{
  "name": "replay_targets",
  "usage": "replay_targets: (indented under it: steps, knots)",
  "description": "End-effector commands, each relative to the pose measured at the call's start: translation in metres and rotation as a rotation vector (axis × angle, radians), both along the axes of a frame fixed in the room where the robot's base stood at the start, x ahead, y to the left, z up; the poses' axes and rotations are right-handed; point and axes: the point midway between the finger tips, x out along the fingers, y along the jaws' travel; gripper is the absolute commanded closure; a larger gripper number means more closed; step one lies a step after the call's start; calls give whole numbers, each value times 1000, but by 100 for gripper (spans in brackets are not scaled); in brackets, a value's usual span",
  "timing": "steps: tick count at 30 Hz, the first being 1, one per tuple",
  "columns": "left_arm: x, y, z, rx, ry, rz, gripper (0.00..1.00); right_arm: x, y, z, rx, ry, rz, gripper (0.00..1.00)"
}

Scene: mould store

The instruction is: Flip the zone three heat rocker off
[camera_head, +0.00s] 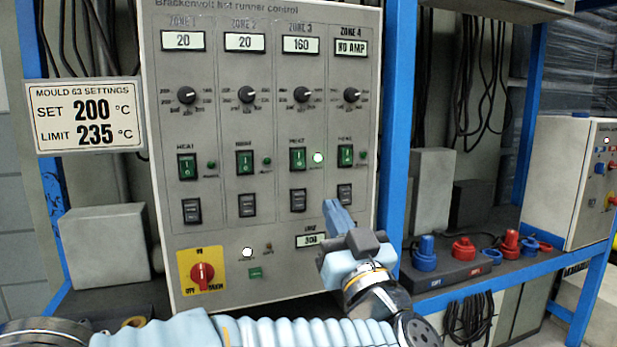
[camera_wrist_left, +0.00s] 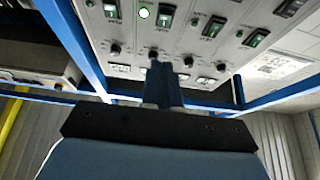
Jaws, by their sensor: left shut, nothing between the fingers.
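The zone three heat rocker (camera_head: 297,159) is a green switch on the grey control panel (camera_head: 225,120), under the zone 3 display reading 160. Its lamp (camera_head: 318,157) glows white. Which end of the rocker is pressed is too small to tell. My left gripper (camera_head: 332,206) is shut and empty, its tip below and right of that rocker, beside the lower dark switches. In the left wrist view the shut fingers (camera_wrist_left: 161,68) point at the panel, and the rocker (camera_wrist_left: 167,15) shows beyond them, near the top edge. My right gripper is not in view.
Heat rockers for zone 2 (camera_head: 244,162) and zone 4 (camera_head: 345,156) flank it, with temperature knobs (camera_head: 302,94) above. A red rotary switch (camera_head: 203,273) sits low left. A blue post (camera_head: 398,110) and red and blue connectors (camera_head: 464,249) stand to the right.

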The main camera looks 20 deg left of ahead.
Motion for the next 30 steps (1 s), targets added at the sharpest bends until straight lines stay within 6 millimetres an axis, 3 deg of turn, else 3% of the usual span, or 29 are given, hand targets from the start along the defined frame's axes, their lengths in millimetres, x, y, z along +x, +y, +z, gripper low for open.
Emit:
replay_targets:
  steps: [8, 20, 30]
  knots:
    - [12, 7, 8, 0, 0, 0, 100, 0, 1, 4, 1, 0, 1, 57]
    - [73, 48, 46, 2, -1, 0, 100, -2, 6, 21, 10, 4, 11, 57]
    - [104, 69, 34, 2, 0, -2, 100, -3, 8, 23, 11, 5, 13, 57]
